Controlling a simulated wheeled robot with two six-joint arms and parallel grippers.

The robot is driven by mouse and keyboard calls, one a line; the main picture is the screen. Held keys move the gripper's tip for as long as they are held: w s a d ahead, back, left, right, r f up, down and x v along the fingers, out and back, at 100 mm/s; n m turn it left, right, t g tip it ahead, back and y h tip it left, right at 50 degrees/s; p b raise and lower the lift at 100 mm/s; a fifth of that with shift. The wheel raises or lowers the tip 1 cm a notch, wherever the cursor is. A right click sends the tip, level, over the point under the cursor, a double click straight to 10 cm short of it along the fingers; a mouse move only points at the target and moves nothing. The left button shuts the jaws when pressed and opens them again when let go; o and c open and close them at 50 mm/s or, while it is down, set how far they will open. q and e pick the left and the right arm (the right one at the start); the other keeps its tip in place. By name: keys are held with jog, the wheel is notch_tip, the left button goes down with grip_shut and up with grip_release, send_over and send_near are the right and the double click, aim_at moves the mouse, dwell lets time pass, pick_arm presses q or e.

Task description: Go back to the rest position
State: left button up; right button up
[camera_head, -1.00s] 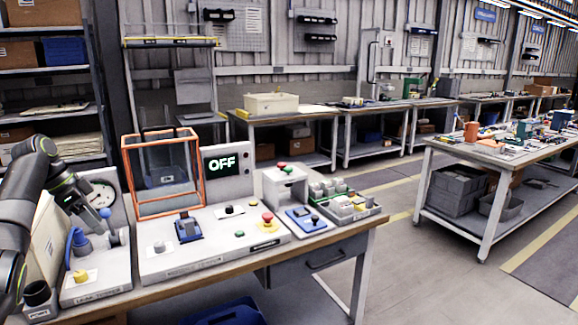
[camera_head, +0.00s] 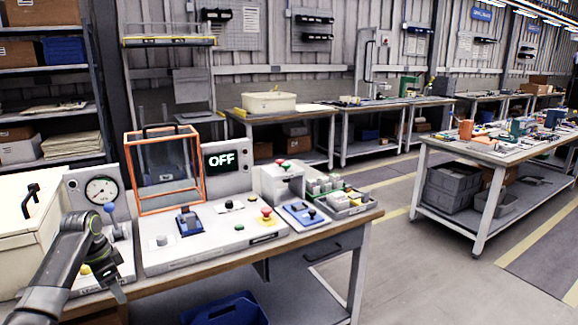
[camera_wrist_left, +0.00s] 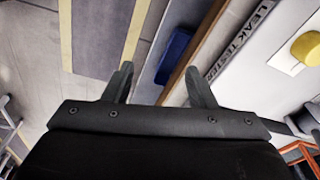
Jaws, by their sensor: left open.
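My left gripper (camera_head: 117,290) hangs at the front edge of the workbench in the head view, in front of the leak tester panel. In the left wrist view its two fingers (camera_wrist_left: 158,80) are apart with nothing between them. The bench edge and the "LEAK TESTER" label (camera_wrist_left: 240,42) show beyond the fingers, with the floor to the left. My right gripper is in neither view.
The workbench carries a gauge panel (camera_head: 101,190), an orange-framed clear box (camera_head: 168,172), a display reading OFF (camera_head: 222,160) and a red-topped button (camera_head: 267,213). A white case (camera_head: 25,235) stands at the left. A blue bin (camera_head: 225,313) is below.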

pick_arm(q)
jog(key=s+d+f+n+y, duration=0.1)
jog(key=s+d+f, duration=0.4)
jog(key=s+f, duration=0.35)
jog(key=s+d+f+n+y, duration=0.1)
jog(key=s+d+f, duration=0.3)
jog(key=s+f, duration=0.45)
jog(key=s+d+r+n+t, duration=0.1)
jog(key=s+d+n, duration=0.25)
jog(key=s, duration=0.85)
jog(key=s+d+r+n+t, duration=0.1)
jog(key=s+d+r+n, duration=0.2)
jog(key=s, duration=0.8)
notch_tip(320, 180, down, 22)
jog(key=a+g+p, duration=0.1)
jog(key=a+p, duration=0.1)
jog(key=p, duration=0.1)
jog(key=s+d+f+g+p, duration=0.1)
jog(key=s+f+p, duration=0.1)
jog(key=s+f, duration=1.2)
jog(key=shift+s+d+f, duration=0.2)
jog(key=shift+s+f, duration=0.15)
jog(key=shift+s, duration=0.2)
jog(key=shift+n, duration=0.25)
